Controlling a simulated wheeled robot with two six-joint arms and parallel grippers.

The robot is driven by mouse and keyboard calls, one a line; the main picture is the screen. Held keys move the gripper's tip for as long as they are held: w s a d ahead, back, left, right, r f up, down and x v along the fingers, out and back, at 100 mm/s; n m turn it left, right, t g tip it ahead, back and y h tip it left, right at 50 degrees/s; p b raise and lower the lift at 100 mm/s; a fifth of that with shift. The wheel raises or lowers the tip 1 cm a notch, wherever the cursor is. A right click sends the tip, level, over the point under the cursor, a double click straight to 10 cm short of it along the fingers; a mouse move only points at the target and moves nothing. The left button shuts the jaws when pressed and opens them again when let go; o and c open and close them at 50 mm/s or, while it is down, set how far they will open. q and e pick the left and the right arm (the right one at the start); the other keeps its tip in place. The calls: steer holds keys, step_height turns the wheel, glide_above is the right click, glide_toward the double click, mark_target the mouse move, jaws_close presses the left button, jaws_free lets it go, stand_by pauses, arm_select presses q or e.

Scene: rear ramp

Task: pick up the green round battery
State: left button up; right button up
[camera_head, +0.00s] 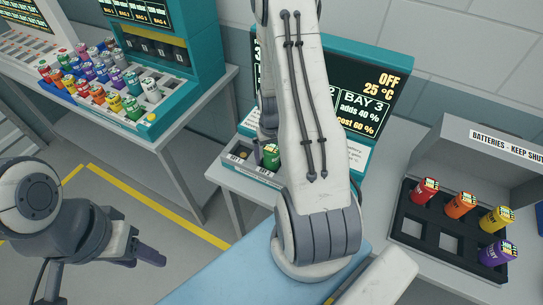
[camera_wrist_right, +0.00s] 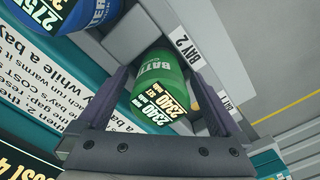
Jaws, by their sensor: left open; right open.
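The green round battery (camera_head: 271,158) stands in a slot of the bay unit (camera_head: 240,170) below the dark screen, partly hidden by my right arm. In the right wrist view the green battery (camera_wrist_right: 158,75) fills the space between the two fingers of my right gripper (camera_wrist_right: 163,88), beside a "BAY 2" label. The right gripper is open around it; I cannot tell whether the fingers touch it. In the head view most of the right gripper is hidden behind its own arm. My left gripper (camera_head: 148,252) is open and empty at the lower left, far from the battery.
A blue battery (camera_wrist_right: 75,12) is close by in the wrist view. At right, an open battery case (camera_head: 440,245) holds red, orange, yellow and purple batteries. At left, a teal rack (camera_head: 150,125) holds many coloured batteries. The floor between the tables is clear.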

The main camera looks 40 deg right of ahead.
jaws_close()
steer(key=shift+r, duration=0.15)
